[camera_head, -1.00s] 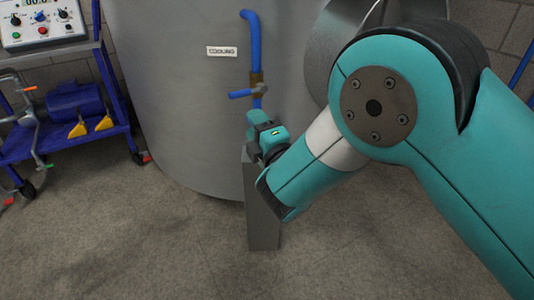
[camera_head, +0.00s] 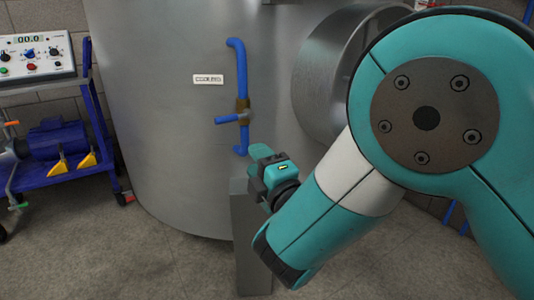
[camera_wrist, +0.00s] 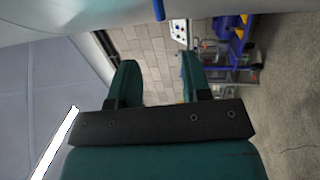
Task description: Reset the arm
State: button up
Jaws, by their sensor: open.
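My gripper shows in the wrist view (camera_wrist: 158,82) with its two teal fingers apart and nothing between them. In the head view my gripper (camera_head: 262,158) is at the end of my teal arm, in front of the large grey tank, a little below the blue valve handle (camera_head: 228,119). The gripper looks apart from the handle. My arm is bent and fills the right side of the head view, hiding part of the tank and floor.
A grey tank (camera_head: 165,120) with a "COOLING" label (camera_head: 207,79) and a vertical blue pipe (camera_head: 238,65) stands close ahead. A blue cart (camera_head: 88,100) with a control box (camera_head: 36,58) and a blue motor (camera_head: 55,140) is at left. The floor (camera_head: 120,245) at front left is clear.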

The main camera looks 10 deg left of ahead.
jog(key=w+d+m+g+h, duration=0.25)
jog(key=d+m+h, duration=0.75)
jog(key=d+m, duration=0.7)
jog(key=s+d+r+m+g, duration=0.1)
jog(key=s+d+g, duration=0.25)
jog(key=s, duration=0.55)
jog(key=s+d+g+y, duration=0.15)
jog(key=s+g, duration=0.35)
jog(key=s, duration=0.5)
jog(key=s+d+r+m+g, duration=0.1)
jog(key=s+d+g, duration=0.3)
jog(key=s, duration=0.5)
notch_tip(320, 180, up, 31)
jog(key=a+p, duration=0.1)
jog(key=p, duration=3.1)
jog(key=shift+w+r+g, duration=0.15)
jog(key=shift+w+g, duration=0.15)
jog(key=shift+a, duration=0.15)
